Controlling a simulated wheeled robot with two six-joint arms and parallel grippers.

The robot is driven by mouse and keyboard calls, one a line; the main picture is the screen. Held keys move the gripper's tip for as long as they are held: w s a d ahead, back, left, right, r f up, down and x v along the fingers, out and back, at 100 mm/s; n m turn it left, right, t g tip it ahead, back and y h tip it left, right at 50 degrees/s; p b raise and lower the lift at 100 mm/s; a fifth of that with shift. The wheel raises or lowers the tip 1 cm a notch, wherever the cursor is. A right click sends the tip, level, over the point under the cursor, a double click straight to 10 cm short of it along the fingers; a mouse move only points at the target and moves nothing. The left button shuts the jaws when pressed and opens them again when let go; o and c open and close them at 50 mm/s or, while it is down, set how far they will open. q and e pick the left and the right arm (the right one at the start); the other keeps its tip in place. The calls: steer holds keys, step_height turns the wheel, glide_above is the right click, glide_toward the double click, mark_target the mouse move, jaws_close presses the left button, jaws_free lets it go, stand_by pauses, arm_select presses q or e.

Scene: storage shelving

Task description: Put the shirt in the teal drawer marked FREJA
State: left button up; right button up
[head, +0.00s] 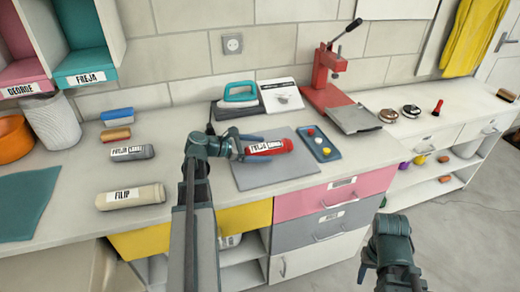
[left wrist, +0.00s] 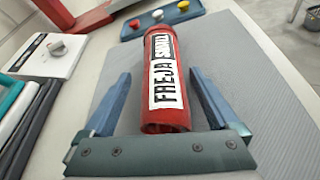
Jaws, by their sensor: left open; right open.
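A red rolled shirt (head: 285,146) lies on a grey mat (head: 240,182). In the left wrist view the red roll (left wrist: 160,118) has a white label reading FREJA and a second, blurred word. My left gripper (head: 250,146) is open at the roll's left end, one finger on either side, not closed on it. A grey roll (head: 147,153), its label also seeming to start with FREJA, lies further left. The teal drawer marked FREJA (head: 86,78) is at the upper left, open at its front. My right gripper (head: 366,268) is open and empty, low at the right beyond the counter.
A pink drawer marked GEORGE (head: 22,88) adjoins the teal one. A cream roll marked FILIP (head: 130,197), a wire-like bin (head: 52,122), an iron (head: 240,94), a red press (head: 325,80) and a blue tray (head: 320,144) stand around.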

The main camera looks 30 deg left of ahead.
arm_select(q)
steer(key=shift+r+p, duration=0.25)
steer(key=shift+p, duration=0.05)
steer(key=p+v, duration=0.3)
steer(key=v, duration=0.7)
steer(key=shift+s+a+p, duration=0.15)
steer(key=shift+s+p, duration=0.05)
steer(key=shift+p, duration=0.2)
steer(key=shift+s+a+r, duration=0.2)
steer(key=shift+s+a, duration=0.2)
steer(key=shift+s, duration=0.15)
steer(key=shift+w+a+r, duration=0.1)
steer(key=shift+w+a, duration=0.05)
steer(key=shift+a, duration=0.05)
steer(key=c, duration=0.3)
steer(key=shift+w+a+r+n+g+h+p, duration=0.15)
steer(key=shift+w+a+n+g+h+p, duration=0.15)
steer(key=shift+a+n, duration=0.2)
steer(key=shift+w+a+r+n+g+h+p, duration=0.2)
steer(key=shift+a+n+h+p, duration=0.15)
steer(key=shift+n, duration=0.25)
steer(key=shift+c, duration=0.3)
steer(key=shift+a+r+n+g+h, duration=0.15)
steer(key=shift+a+n+g+h, duration=0.3)
steer(key=shift+n, duration=0.35)
steer(key=b+x, duration=0.3)
steer(key=x, duration=0.5)
steer(key=shift+s, duration=0.1)
steer(key=shift+w+d, duration=0.25)
steer(key=shift+w, duration=0.05)
